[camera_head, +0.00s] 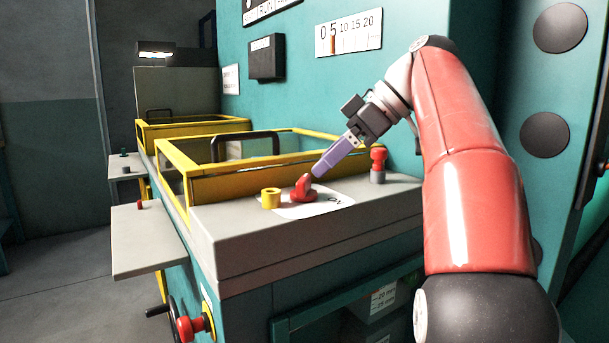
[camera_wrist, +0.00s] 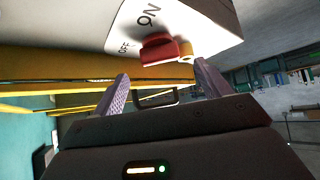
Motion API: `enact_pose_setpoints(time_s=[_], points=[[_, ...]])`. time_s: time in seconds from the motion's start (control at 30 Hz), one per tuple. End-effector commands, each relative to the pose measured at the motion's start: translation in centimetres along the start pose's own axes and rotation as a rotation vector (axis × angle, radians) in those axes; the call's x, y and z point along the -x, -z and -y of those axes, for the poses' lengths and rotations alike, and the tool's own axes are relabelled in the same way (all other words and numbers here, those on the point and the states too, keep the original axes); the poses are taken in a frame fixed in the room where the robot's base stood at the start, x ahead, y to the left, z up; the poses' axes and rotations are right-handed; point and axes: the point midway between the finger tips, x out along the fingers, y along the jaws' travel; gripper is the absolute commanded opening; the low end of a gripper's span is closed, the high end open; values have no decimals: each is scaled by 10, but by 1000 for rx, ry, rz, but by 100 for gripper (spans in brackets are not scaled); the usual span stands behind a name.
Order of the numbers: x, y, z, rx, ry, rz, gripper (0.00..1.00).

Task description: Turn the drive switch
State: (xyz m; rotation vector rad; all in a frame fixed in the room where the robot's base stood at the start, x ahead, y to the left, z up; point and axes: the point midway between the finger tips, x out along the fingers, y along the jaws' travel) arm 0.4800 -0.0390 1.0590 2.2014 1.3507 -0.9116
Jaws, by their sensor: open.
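The drive switch (camera_head: 303,188) is a red knob on a white label plate (camera_head: 322,203) on top of the grey console. In the wrist view the red switch (camera_wrist: 160,50) shows ahead of the fingertips, with the words ON and OFF printed on the white plate (camera_wrist: 128,22). My gripper (camera_head: 318,170) has purple fingers and reaches down from the upper right, its tips close to the switch. In the wrist view my gripper (camera_wrist: 160,75) has its fingers spread, with the switch between and beyond them. I cannot tell whether a finger touches it.
A yellow cylinder (camera_head: 271,198) stands left of the switch, and a red-topped knob (camera_head: 378,165) stands to its right. A yellow guard frame (camera_head: 235,182) with a black handle (camera_head: 245,140) runs behind. A red-hubbed handwheel (camera_head: 190,326) is below the console's left side.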

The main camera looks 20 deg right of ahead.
Motion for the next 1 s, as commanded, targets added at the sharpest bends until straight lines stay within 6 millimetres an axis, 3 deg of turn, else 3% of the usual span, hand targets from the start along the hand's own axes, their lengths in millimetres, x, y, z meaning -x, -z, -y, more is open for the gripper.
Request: enact_pose_setpoints(time_s=[0.3,0.7,1.0], points=[[-43,0,1,0,3,0,76],[-52,0,0,0,-1,0,76],[-52,0,0,-1,-1,0,38]])
